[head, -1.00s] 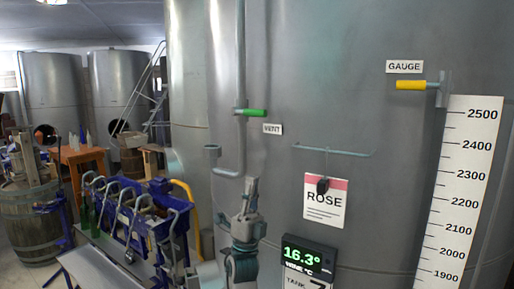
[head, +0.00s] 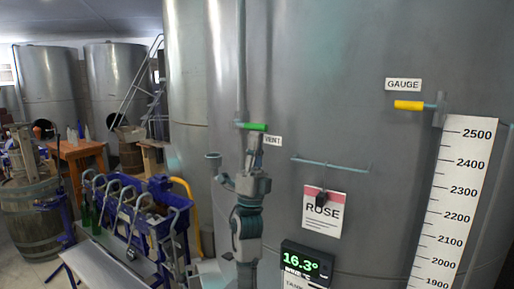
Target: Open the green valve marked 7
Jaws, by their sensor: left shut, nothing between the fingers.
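A green valve handle (head: 255,127) sits on a thin vertical pipe (head: 241,60) on the large steel tank. The handle lies level, crosswise to the pipe. A white VENT label (head: 272,141) is just right of it, partly covered by my gripper. No 7 shows on the valve. My left gripper (head: 256,138) points up with its fingers shut and empty, its tips just below the green handle. I cannot tell whether they touch it. The lower pipe is partly hidden behind the gripper. My right gripper is not in view.
A yellow handle (head: 409,105) under a GAUGE label (head: 404,85) is on the right, above a level scale (head: 452,200). A ROSE sign (head: 322,212) hangs from a rail (head: 335,164). A temperature display (head: 304,262) is below. A blue bottling machine (head: 150,215) stands left.

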